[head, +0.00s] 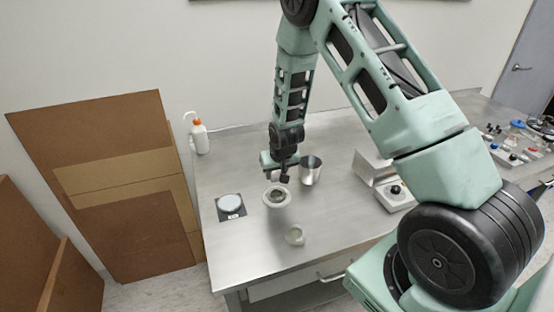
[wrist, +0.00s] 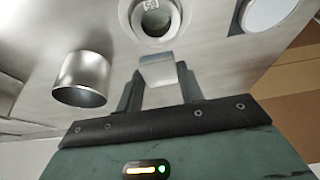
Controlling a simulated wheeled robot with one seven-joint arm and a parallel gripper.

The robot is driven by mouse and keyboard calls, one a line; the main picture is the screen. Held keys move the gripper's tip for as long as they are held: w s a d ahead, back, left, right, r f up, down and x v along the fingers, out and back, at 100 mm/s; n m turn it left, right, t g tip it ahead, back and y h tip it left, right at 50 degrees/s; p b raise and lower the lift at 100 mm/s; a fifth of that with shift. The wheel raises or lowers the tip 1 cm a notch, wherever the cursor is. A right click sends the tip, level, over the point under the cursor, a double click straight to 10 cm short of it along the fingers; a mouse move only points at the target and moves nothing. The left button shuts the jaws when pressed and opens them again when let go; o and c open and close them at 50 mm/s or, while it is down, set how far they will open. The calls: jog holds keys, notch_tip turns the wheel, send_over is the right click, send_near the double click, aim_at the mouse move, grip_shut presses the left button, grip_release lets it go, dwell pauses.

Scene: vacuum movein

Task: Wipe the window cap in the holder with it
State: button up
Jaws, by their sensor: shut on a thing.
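My gripper (head: 283,179) points down over the bench, just behind a pale round holder (head: 277,197) with a dark glassy middle. In the wrist view my gripper (wrist: 157,88) is shut on a pale, flat-faced piece that looks like a folded wipe (wrist: 157,69). The holder (wrist: 133,22) is just beyond the wipe, with the round window cap (wrist: 157,20) at its centre. I cannot tell whether the wipe touches the cap. The held wipe is hard to make out in the head view.
A metal cup (head: 311,171) stands close to the right of my gripper. A dark square with a pale disc (head: 230,203) lies left of the holder, and a small pale round piece (head: 295,235) lies in front. A wash bottle (head: 198,136) stands at the back left; boxed equipment (head: 394,195) stands right.

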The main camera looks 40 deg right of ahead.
jog(key=shift+r+p, duration=1)
jog(key=shift+r, duration=1)
jog(key=shift+f+b, duration=0.25)
jog(key=shift+b, duration=0.4)
